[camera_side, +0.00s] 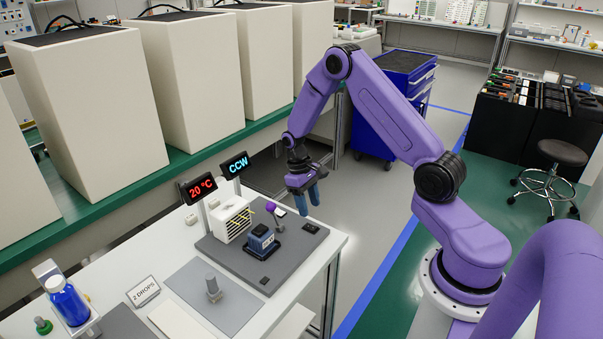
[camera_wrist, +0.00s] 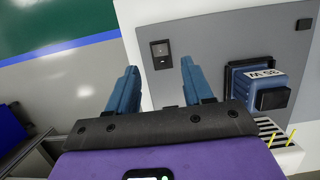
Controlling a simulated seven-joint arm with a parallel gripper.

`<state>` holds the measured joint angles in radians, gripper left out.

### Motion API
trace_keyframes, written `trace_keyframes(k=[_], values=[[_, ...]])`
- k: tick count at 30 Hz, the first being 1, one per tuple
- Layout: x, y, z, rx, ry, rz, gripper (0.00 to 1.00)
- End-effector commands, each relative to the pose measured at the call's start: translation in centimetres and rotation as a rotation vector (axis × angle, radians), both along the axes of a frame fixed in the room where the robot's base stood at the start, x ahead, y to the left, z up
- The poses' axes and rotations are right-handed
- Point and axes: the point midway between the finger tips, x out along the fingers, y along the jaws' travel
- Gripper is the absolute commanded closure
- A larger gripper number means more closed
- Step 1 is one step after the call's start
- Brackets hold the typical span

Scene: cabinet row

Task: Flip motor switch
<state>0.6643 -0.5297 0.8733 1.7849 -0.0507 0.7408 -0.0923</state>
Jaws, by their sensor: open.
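A small dark switch (camera_side: 311,228) sits at the far right corner of the grey base plate (camera_side: 221,255). In the wrist view the switch (camera_wrist: 160,53) shows as a black rectangle with a lighter part in it. A blue and black motor-like block (camera_side: 262,241) stands on the same plate; it bears a "35 W" label in the wrist view (camera_wrist: 258,85). My gripper (camera_side: 307,196) hangs above the plate's far right edge. In the wrist view my gripper (camera_wrist: 158,68) is open, its blue fingers on either side of the switch. Nothing is between the fingers; contact with the plate is not seen.
A white slatted box (camera_side: 232,219) with yellow sticks, a "20 °C" display (camera_side: 198,189) and a "CCW" display (camera_side: 235,166) stand behind the block. A purple part (camera_side: 271,208) is close by. A blue bottle (camera_side: 66,300) stands at the left.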

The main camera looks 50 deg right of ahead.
Motion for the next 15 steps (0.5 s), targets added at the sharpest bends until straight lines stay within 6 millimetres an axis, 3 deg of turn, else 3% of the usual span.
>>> trace_keyframes(k=[9, 15], values=[[1.9, 0.0, 6.6, -0.001, -0.005, 0.001, 0.49], [2.6, 0.0, 9.4, 0.000, -0.002, 0.001, 0.49]])
